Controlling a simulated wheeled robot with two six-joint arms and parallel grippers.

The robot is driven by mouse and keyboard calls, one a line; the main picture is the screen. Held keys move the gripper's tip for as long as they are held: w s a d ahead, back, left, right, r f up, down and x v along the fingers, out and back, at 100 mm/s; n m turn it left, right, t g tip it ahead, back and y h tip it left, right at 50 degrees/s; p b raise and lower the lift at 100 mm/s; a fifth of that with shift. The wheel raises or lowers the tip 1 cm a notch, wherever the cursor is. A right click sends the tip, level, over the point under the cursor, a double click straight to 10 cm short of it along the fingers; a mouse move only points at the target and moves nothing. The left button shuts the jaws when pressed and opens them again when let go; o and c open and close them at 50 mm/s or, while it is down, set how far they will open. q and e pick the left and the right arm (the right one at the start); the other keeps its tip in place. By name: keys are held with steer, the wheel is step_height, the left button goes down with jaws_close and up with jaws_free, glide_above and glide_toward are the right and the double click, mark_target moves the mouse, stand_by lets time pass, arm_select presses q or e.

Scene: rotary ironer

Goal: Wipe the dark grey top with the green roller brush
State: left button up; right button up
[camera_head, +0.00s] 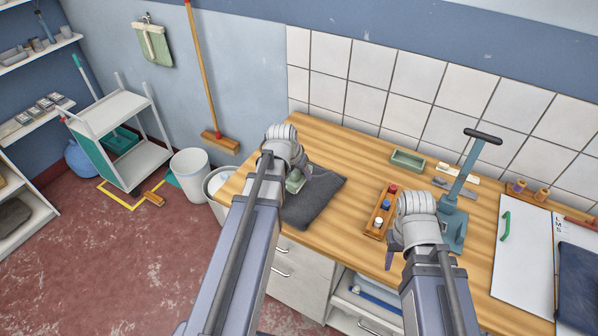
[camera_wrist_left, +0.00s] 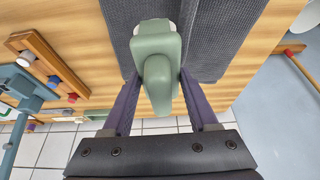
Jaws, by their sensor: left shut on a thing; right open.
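The dark grey top (camera_head: 322,200) lies flat on the wooden counter as a folded cloth. The green roller brush (camera_head: 295,184) is over its left part, mostly hidden by my left gripper (camera_head: 290,176) in the head view. In the left wrist view the brush (camera_wrist_left: 155,85) sits between the purple fingers of my left gripper (camera_wrist_left: 158,92), which are shut on its handle. The brush head is over the dark grey top (camera_wrist_left: 222,35); whether it touches is hard to tell. My right gripper (camera_head: 397,256) is open and empty, near the counter's front edge.
A wooden tray of colored bobbins (camera_head: 377,222) stands between my arms. A blue-grey lever press (camera_head: 457,200) is beside my right gripper. A green tray (camera_head: 407,160) lies at the back, a white board (camera_head: 520,255) at the right. Bare counter (camera_head: 340,150) shows behind the top.

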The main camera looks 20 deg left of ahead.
arm_select(q)
step_height(320, 180, up, 3)
steer(key=p, duration=0.3)
stand_by(0.4)
